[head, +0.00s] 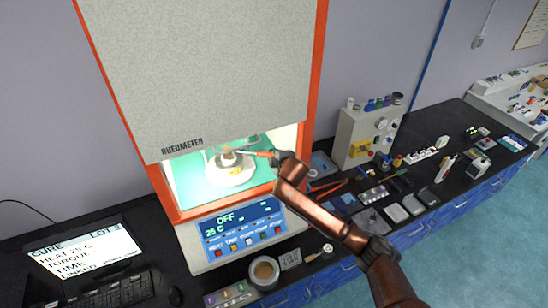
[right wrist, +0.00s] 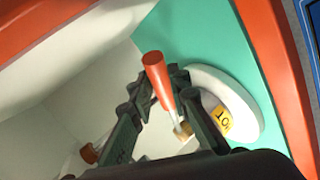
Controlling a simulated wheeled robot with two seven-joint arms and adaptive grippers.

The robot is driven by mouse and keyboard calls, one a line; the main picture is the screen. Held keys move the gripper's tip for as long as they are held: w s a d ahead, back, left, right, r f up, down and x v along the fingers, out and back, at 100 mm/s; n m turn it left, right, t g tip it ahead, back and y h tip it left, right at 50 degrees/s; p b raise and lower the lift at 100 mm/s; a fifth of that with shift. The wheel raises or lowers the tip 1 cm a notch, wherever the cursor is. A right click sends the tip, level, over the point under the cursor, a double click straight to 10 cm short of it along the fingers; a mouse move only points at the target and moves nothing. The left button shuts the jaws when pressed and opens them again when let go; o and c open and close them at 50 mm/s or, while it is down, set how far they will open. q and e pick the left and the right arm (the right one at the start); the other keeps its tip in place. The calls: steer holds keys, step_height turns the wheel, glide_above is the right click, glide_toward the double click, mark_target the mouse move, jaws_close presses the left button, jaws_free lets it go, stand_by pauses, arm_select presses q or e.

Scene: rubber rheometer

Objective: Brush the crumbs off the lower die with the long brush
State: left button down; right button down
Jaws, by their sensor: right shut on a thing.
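The lower die (head: 230,174) is a pale round block with a yellow label, inside the open, lit chamber of the rheometer. Its white rim and yellow label also show in the right wrist view (right wrist: 245,108). My right gripper (head: 275,157) is at the right side of the chamber opening, shut on the orange handle of the long brush (head: 261,154). In the right wrist view the brush (right wrist: 156,72) lies between the fingers, with its tan bristle end close to the die. I cannot tell whether the bristles touch it. Crumbs are too small to make out. My left gripper is out of view.
The rheometer's orange frame (head: 316,75) and raised grey front (head: 205,70) bound the opening closely. A control panel (head: 240,230) is below. A round tan-filled cup (head: 264,271) stands in front. Tools and small boxes crowd the bench at right.

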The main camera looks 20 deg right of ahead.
steer(key=shift+w+d, duration=0.2)
steer(key=shift+d, duration=0.4)
stand_by(2.1)
steer(key=shift+s, duration=0.15)
steer(key=s, duration=0.2)
steer(key=shift+s+d, duration=0.2)
steer(key=shift+s, duration=0.15)
steer(key=shift+r, duration=0.15)
